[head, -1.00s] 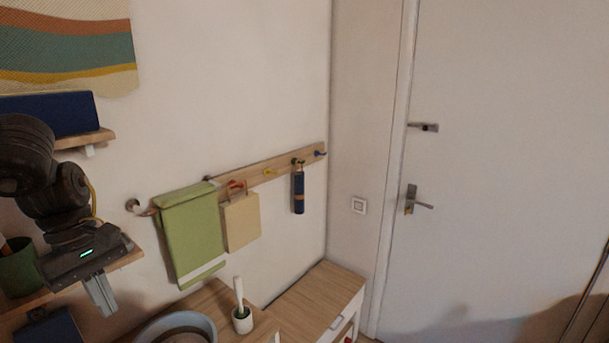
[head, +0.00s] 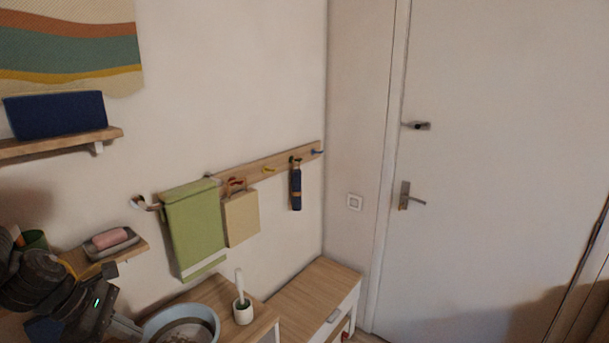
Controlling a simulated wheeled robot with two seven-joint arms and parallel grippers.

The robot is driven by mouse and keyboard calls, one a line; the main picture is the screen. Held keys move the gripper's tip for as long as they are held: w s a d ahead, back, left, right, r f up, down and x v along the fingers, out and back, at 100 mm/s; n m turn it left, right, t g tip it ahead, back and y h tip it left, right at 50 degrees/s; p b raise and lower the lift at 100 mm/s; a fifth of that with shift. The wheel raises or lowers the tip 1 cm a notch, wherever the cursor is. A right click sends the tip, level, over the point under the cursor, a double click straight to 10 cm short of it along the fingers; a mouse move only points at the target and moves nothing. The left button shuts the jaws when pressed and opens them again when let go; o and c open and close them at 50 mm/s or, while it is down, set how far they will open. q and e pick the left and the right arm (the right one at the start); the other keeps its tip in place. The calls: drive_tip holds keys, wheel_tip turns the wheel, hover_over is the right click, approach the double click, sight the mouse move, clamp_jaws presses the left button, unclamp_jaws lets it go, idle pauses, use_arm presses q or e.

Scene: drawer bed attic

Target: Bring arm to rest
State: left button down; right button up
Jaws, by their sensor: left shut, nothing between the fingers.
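My left arm comes in at the lower left, with its dark wrist and a small green light. My left gripper (head: 126,328) points to the right, low beside the rim of a grey-blue basin (head: 205,316). It is shut and holds nothing that I can see. I cannot tell whether it touches the basin, as its tips are partly hidden. My right gripper is not in view.
A wooden shelf (head: 136,249) with a soap dish (head: 111,242) is just above my left arm. A green towel (head: 195,230) and a beige bag (head: 241,218) hang on the wall. A white brush holder (head: 243,312) stands right of the basin. The door (head: 500,150) is shut.

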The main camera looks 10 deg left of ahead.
use_arm(q)
wheel_tip(320, 180, down, 16)
drive_tip(key=s+d+r+n+t+y, duration=0.2)
drive_tip(key=n+t, duration=0.5)
drive_tip(key=n, duration=1.8)
drive_tip(key=s+d+f+n+g+y, duration=0.2)
drive_tip(key=s+d+f+n+g, duration=0.2)
drive_tip(key=s+d+f+n, duration=0.5)
drive_tip(key=s+d+f+n+g+y, duration=0.1)
drive_tip(key=s+d+f+n+g, duration=0.15)
drive_tip(key=s+n, duration=0.7)
wheel_tip(320, 180, down, 35)
drive_tip(key=w+n+g+b, duration=0.15)
drive_tip(key=n+b, duration=0.25)
drive_tip(key=b, duration=0.4)
drive_tip(key=s+a+f+g+b, duration=0.1)
drive_tip(key=s+a+f+b, duration=0.2)
drive_tip(key=s+f, duration=1.3)
wheel_tip(320, 180, down, 4)
drive_tip(key=shift+f+m+g+y+b, duration=0.1)
drive_tip(key=shift+m+g+y+b, duration=0.25)
drive_tip(key=shift+b, duration=0.9)
